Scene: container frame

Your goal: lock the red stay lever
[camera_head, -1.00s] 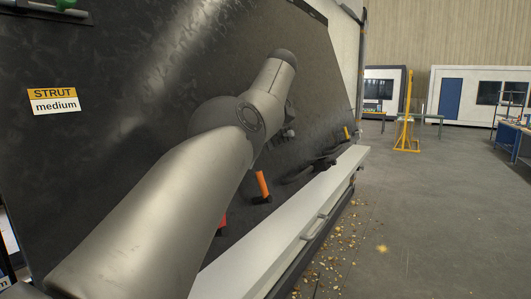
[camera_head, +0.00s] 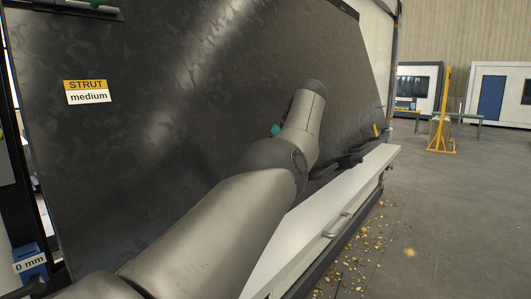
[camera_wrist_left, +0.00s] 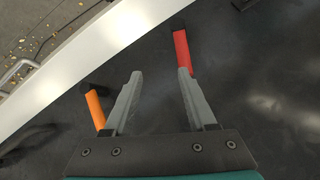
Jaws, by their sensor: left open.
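The red stay lever (camera_wrist_left: 182,52) shows in the left wrist view, a red handle on a dark end piece, against the dark panel. My left gripper (camera_wrist_left: 160,74) is open, with nothing between its fingers. The right-hand finger's tip overlaps the handle's lower end in the picture; I cannot tell whether they touch. An orange lever (camera_wrist_left: 95,108) lies left of the left-hand finger. In the head view my left arm hides the red and orange levers and most of the gripper. My right gripper is not in view.
A yellow lever (camera_head: 375,130) stands further along. Yellowish crumbs litter the floor; open floor lies right.

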